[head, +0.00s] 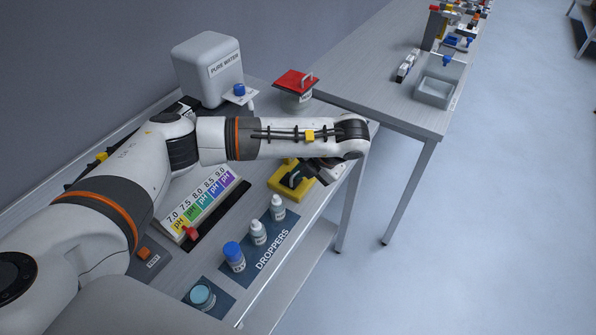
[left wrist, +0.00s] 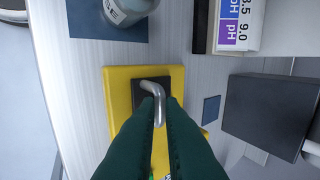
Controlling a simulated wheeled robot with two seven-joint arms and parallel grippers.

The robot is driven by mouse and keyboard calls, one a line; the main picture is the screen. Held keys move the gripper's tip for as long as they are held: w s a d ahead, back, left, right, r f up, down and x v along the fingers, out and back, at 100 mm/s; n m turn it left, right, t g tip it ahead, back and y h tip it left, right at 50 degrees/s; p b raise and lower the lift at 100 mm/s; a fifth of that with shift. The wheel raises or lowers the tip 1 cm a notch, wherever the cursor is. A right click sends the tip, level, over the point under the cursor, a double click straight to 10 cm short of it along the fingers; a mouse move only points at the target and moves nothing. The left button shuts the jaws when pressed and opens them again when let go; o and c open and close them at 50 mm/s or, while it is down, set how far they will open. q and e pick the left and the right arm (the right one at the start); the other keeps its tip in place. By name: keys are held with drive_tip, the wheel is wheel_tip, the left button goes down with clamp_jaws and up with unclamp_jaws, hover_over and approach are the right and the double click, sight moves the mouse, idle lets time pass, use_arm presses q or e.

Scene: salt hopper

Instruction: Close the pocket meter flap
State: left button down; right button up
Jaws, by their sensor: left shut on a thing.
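The pocket meter is a yellow block (head: 283,192) near the front edge of the bench, below my left forearm; it also shows in the left wrist view (left wrist: 117,92). Its flap (left wrist: 140,98) is a black plate with a bent grey metal handle (left wrist: 153,88). My left gripper (left wrist: 158,112) has its dark green fingers around the handle's end and is shut on it. In the head view the wrist hides part of the meter, and I cannot tell exactly how far the flap stands tilted. My right gripper is not in view.
Dropper bottles (head: 258,232) stand on a dark mat beside the meter. A pH colour chart (head: 205,198) lies behind them. A pure water tank (head: 208,68) and a red-lidded hopper (head: 295,85) stand at the back. A second table holds a grey tray (head: 436,92).

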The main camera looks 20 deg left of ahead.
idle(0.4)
use_arm(q)
drive_tip(key=c, duration=1.5)
unclamp_jaws()
drive_tip(key=shift+c, duration=0.2)
drive_tip(key=w+v, duration=0.1)
drive_tip(key=v, duration=1.1)
drive_tip(key=shift+s, duration=0.45)
drive_tip(key=shift+d+f, duration=0.1)
